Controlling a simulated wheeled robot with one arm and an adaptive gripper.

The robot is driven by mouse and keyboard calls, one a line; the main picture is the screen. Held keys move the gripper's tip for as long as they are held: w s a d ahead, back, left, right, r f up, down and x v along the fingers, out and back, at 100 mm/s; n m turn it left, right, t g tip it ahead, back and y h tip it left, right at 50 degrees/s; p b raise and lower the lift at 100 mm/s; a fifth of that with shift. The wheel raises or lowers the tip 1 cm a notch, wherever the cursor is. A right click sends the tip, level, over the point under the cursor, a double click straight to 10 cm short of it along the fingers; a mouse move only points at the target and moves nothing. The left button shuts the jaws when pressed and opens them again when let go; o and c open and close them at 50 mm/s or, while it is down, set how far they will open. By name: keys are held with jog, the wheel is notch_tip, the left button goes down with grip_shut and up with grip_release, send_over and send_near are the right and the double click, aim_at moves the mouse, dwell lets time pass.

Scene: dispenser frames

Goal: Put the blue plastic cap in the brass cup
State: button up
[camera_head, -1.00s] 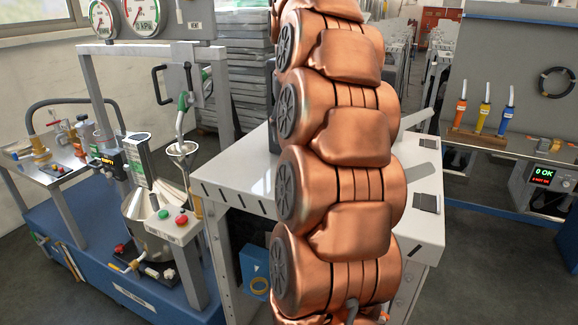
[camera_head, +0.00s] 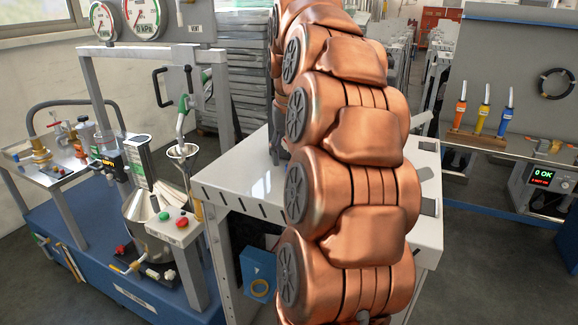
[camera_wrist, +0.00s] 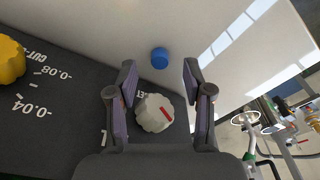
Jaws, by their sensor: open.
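The blue plastic cap (camera_wrist: 160,58) is a small round blue piece on a white surface in the wrist view. My gripper (camera_wrist: 159,78) is open and empty. The cap shows beyond the fingertips, roughly centred between them, and apart from both; the height gap cannot be told. In the head view my copper arm hides most of the white table, and I cannot make out the cap there. A small brass-coloured piece (camera_head: 41,157) stands on the left bench; I cannot tell whether it is the brass cup.
A dark panel with a white knob (camera_wrist: 154,113) and a yellow knob (camera_wrist: 10,60) lies close by my fingers. The white table (camera_head: 240,178) has clear room at its left. A funnel (camera_head: 183,151) and a gauge stand (camera_head: 216,120) rise left of it.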

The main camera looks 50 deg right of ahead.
jog(key=shift+w+f, duration=0.1)
jog(key=shift+f, duration=1.05)
grip_shut()
